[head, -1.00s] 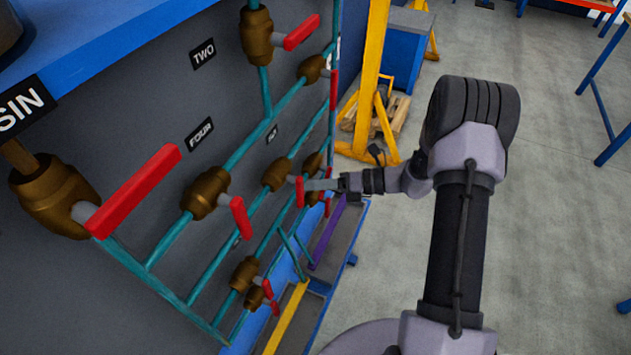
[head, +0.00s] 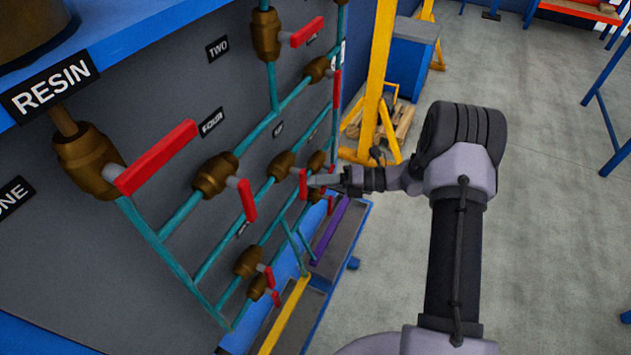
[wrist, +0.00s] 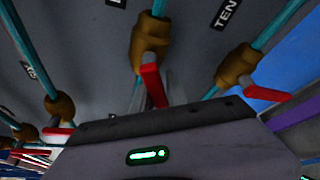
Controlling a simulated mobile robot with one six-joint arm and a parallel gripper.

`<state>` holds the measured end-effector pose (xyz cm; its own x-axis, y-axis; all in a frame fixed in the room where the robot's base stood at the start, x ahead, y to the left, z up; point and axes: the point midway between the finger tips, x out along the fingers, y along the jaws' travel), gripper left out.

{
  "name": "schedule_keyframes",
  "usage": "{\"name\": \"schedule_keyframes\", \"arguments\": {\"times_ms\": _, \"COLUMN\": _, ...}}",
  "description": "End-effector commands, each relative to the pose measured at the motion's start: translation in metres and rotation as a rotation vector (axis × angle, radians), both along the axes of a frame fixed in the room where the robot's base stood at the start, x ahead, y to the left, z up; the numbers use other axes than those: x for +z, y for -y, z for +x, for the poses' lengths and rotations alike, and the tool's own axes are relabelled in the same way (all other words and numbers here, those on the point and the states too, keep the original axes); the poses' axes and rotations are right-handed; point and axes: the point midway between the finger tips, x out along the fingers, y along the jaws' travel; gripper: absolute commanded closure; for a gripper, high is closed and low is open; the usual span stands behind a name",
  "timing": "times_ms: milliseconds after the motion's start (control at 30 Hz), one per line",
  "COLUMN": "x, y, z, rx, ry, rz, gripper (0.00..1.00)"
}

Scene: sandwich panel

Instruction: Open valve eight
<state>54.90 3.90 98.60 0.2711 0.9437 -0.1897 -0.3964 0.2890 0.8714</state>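The panel carries several brass valves with red handles on teal pipes. No readable label says eight, so I cannot tell which valve it is. My gripper (head: 318,181) is at a red handle (head: 303,183) beside a brass valve (head: 281,166) in the middle of the panel. In the wrist view, a red handle (wrist: 152,84) hangs down from a brass valve (wrist: 150,42), just beyond the gripper body. The label above that valve is cut off. The fingers are mostly hidden, so their opening and any grip on the handle are unclear.
A valve (wrist: 238,67) near the TEN label (wrist: 228,14) stands close by on the right in the wrist view. Other red handles (head: 247,200) stick out nearby. A yellow post (head: 381,70) and wooden pallet (head: 399,118) stand behind. The floor (head: 545,200) at right is open.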

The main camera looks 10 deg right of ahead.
Motion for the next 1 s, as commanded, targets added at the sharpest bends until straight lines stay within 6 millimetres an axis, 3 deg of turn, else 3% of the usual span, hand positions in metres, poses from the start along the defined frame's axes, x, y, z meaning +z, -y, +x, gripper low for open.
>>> {"name": "schedule_keyframes", "arguments": {"times_ms": 67, "x": 0.0, "y": 0.0, "z": 0.0, "rx": -0.001, "ry": 0.0, "rz": 0.0, "gripper": 0.64}}
{"name": "schedule_keyframes", "arguments": {"times_ms": 467, "x": 0.003, "y": 0.008, "z": -0.001, "rx": -0.005, "ry": 0.002, "rz": 0.001, "gripper": 0.64}}
{"name": "schedule_keyframes", "arguments": {"times_ms": 567, "x": 0.008, "y": 0.027, "z": -0.006, "rx": -0.005, "ry": 0.003, "rz": 0.001, "gripper": 0.64}}
{"name": "schedule_keyframes", "arguments": {"times_ms": 1000, "x": 0.03, "y": 0.144, "z": -0.041, "rx": -0.004, "ry": 0.002, "rz": 0.0, "gripper": 0.64}}
